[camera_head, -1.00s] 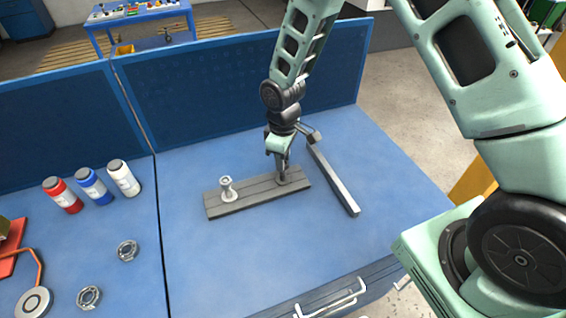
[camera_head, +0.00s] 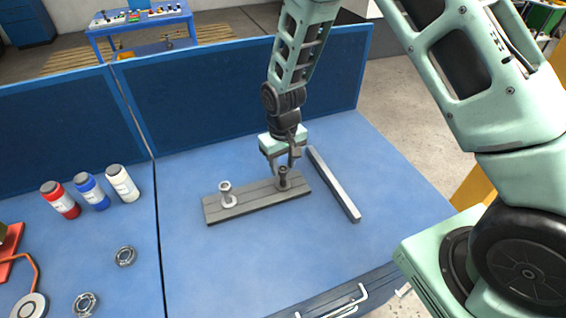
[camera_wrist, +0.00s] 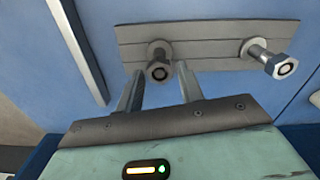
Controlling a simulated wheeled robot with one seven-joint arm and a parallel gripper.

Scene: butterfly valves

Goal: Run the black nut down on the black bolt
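The grey board (camera_head: 255,203) lies on the blue workbench and carries two upright bolts; it also shows in the wrist view (camera_wrist: 205,45). The black bolt (camera_head: 283,182) stands at its right end in the head view, with a dark hex nut (camera_wrist: 159,72) at its top. The silver bolt (camera_head: 226,192) stands at the left end with a bright nut (camera_wrist: 281,67). My gripper (camera_head: 286,163) is at the black bolt, just behind it. In the wrist view its fingers (camera_wrist: 160,76) are apart, one on each side of the black nut, with visible gaps. Thread depth below the nut is unclear.
A long grey bar (camera_head: 333,184) lies on the bench right of the board. Bench in front of the board is clear.

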